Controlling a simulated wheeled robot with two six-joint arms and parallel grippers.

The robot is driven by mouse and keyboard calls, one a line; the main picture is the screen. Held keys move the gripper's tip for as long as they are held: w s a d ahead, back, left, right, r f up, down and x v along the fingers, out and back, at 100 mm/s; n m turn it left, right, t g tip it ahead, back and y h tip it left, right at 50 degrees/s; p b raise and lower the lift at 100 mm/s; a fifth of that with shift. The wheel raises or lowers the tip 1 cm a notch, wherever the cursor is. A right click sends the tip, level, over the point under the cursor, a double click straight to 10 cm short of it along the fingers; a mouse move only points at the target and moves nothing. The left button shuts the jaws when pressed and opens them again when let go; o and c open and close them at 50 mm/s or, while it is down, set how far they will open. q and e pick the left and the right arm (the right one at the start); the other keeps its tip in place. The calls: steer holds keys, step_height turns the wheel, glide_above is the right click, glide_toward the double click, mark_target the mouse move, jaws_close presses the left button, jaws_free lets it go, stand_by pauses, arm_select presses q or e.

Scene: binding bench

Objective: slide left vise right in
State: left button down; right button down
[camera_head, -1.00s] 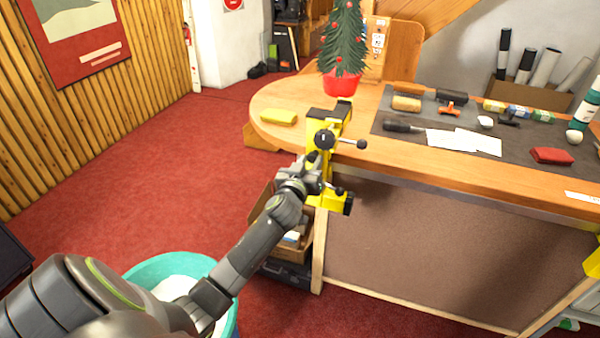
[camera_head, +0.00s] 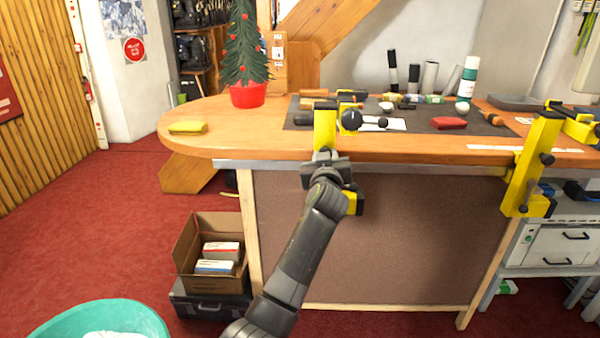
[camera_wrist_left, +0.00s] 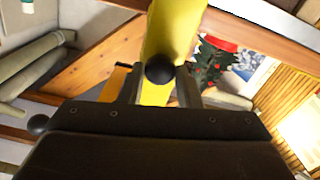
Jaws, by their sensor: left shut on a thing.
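The left vise (camera_head: 325,133) is yellow with a black top pad, a black round knob and a bar handle. It sits upright on the front edge of the wooden bench, right of the bench's left front leg. The right vise (camera_head: 530,165), also yellow, stands on the edge farther right. My right gripper is not in view.
A dark mat (camera_head: 292,122) with tools, papers and a red block (camera_head: 449,122) lies behind the left vise. A yellow block (camera_head: 188,127) and a small potted tree (camera_head: 246,95) stand left. The front edge between the vises looks clear. A cardboard box (camera_head: 183,262) stands below left.

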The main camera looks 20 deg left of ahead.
arm_select(q)
steer(key=shift+w+d+f+b, duration=0.15)
steer(key=shift+d+b, duration=0.2)
steer(key=shift+d, duration=0.3)
steer(key=shift+w+d+r+b, duration=0.15)
steer(key=shift+d+b, duration=0.15)
steer(key=shift+d, duration=0.3)
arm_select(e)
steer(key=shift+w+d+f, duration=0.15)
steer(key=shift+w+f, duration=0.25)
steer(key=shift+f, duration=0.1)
arm_select(q)
steer(key=c, duration=1.4)
jaws_free()
steer(key=shift+c, duration=0.2)
steer(key=o, duration=0.4)
steer(key=shift+w+d, duration=0.1)
steer(key=shift+d, duration=0.15)
steer(key=shift+a, duration=0.1)
steer(key=v, duration=0.7)
steer(key=shift+s, duration=0.3)
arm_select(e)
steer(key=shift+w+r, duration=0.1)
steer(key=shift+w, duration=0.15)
